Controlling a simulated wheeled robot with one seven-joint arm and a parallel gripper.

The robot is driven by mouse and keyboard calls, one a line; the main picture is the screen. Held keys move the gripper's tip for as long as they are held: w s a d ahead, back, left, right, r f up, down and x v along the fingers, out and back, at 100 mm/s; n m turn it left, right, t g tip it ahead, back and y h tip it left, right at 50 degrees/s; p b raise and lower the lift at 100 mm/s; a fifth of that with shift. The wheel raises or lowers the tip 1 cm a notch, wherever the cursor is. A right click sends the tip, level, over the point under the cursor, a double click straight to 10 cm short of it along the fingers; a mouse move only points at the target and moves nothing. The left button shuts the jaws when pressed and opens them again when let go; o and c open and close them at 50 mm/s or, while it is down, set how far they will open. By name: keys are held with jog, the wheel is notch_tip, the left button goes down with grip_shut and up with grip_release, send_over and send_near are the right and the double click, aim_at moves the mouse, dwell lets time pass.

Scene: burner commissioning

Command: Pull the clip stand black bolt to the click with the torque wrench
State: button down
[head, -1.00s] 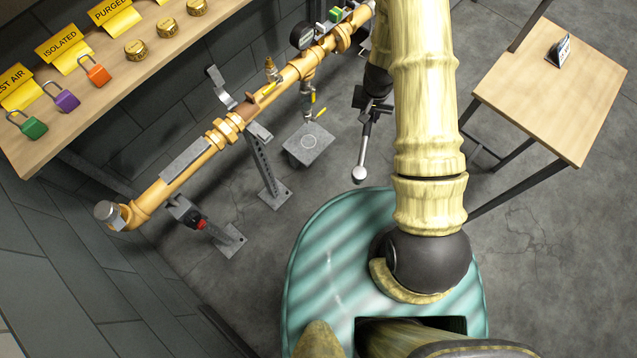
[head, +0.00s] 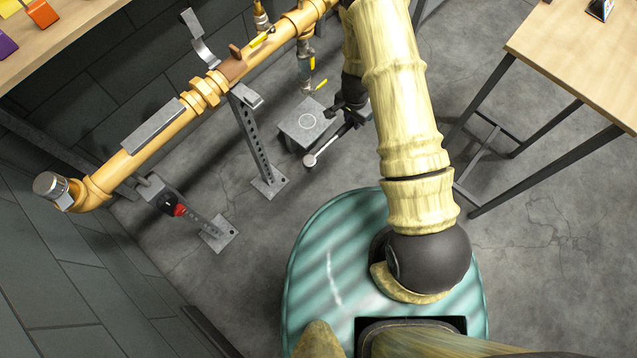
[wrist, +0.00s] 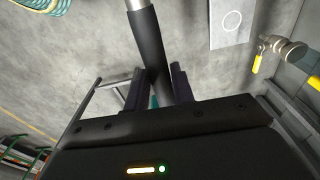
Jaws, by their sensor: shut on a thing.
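My gripper (head: 352,108) is shut on the torque wrench, around its black handle (wrist: 150,45). In the head view the wrench's round silver head (head: 310,160) points down and left, in front of a small grey plate. In the wrist view the handle stands between both fingers (wrist: 158,88), and its silver shaft leaves the top edge. I cannot make out a black bolt there. The wrench is well apart from this stand, to its right.
The yellow pipe (head: 165,122) runs diagonally along the dark wall. A lower-left stand (head: 218,234) carries a black part with a red ring (head: 178,210). A grey plate (head: 307,121) stands near the gripper. A wooden table (head: 575,55) is at right. Floor between the stands is clear.

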jog(key=a+f+m+b, duration=0.3)
jog(key=f+m+b, duration=0.1)
jog(key=f+b, duration=1)
jog(key=s+a+f+m+b, duration=0.1)
jog(key=a+f+m+b, duration=0.2)
jog(key=f+b, duration=1.1)
jog(key=a+f+m+b, duration=0.4)
jog(key=f+b, duration=1)
jog(key=f, duration=1)
jog(key=m, duration=0.2)
jog(key=shift+s+m+g+h, duration=0.3)
jog(key=shift+s+g, duration=0.05)
jog(key=shift+g, duration=0.05)
jog(key=shift+a+f+b, duration=0.1)
jog(key=shift+f+b, duration=0.2)
jog(key=shift+f+b, duration=2.5)
jog(key=shift+f, duration=0.2)
jog(key=shift+f+b, duration=0.5)
jog(key=shift+f, duration=0.45)
